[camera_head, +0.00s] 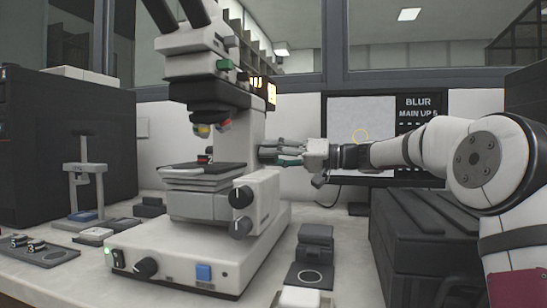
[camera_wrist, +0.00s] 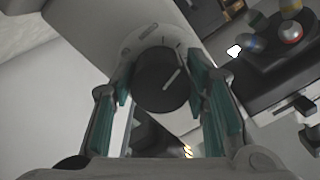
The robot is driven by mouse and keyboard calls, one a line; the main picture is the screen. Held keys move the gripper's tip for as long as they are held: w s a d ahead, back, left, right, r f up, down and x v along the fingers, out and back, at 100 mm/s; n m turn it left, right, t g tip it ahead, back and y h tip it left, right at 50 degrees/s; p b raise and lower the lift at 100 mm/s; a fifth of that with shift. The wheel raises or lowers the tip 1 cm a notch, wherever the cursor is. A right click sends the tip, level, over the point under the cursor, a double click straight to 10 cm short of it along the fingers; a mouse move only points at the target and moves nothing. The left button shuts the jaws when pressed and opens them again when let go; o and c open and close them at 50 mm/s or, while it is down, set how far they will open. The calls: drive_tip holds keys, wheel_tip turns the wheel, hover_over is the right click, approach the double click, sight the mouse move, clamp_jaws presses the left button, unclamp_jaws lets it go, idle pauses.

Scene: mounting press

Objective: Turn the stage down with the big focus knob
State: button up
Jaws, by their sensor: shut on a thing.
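A white microscope (camera_head: 195,60) stands on the bench. Its dark flat stage (camera_head: 203,169) sits under the coloured objectives, with a small gap between them. My gripper (camera_head: 272,154) is at the right side of the microscope's column. In the wrist view my teal-padded fingers (camera_wrist: 163,88) are shut on the big focus knob (camera_wrist: 162,80), one on each side. The knob is dark and round with a white line mark, on a light plate with tick marks.
Two other knobs, one dark (camera_head: 242,197) and one grey (camera_head: 241,227), sit lower on the microscope's side. A monitor (camera_head: 362,125) reading "BLUR" stands behind my arm. A dark case (camera_head: 425,240) is at right. A small stand (camera_head: 84,185) is at left.

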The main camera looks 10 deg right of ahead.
drive_tip(key=o, duration=1.1)
drive_tip(key=shift+o, duration=0.2)
drive_tip(key=v, duration=0.7)
drive_tip(key=shift+d, duration=0.3)
drive_tip(key=shift+s, duration=0.1)
